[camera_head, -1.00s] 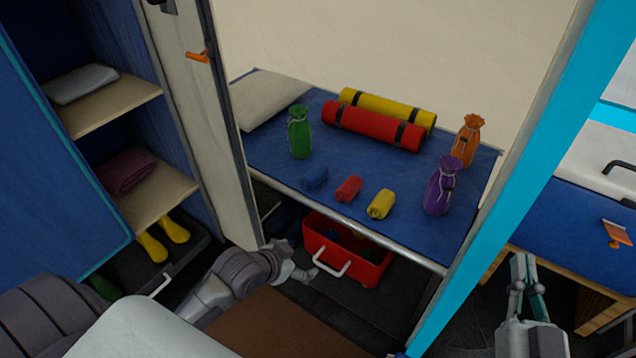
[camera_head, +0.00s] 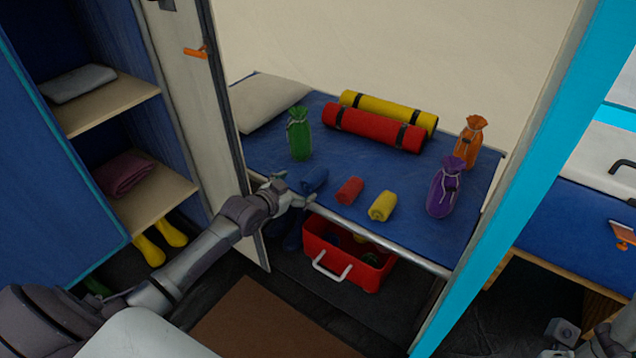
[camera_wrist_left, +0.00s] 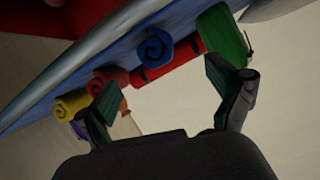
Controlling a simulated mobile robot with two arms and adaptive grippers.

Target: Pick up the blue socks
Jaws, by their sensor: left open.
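The rolled blue socks (camera_head: 314,180) lie on the blue cot (camera_head: 270,150) close to its front edge, left of the red rolled socks (camera_head: 349,190) and the yellow rolled socks (camera_head: 382,206). My left gripper (camera_head: 291,190) is at the cot's front edge, just left of and in front of the blue socks, apart from them as far as I can tell. In the left wrist view the blue socks (camera_wrist_left: 155,46) show as a spiral roll beyond the open, empty fingers (camera_wrist_left: 172,98). My right gripper (camera_head: 563,330) is only partly in view at the bottom right.
A green bag (camera_head: 299,135) stands behind the blue socks. Purple (camera_head: 443,190) and orange (camera_head: 468,142) bags stand at the right. Red (camera_head: 372,130) and yellow (camera_head: 395,110) rolls lie at the back. A red crate (camera_head: 345,262) sits below the cot's edge. An open door (camera_head: 225,120) is at left.

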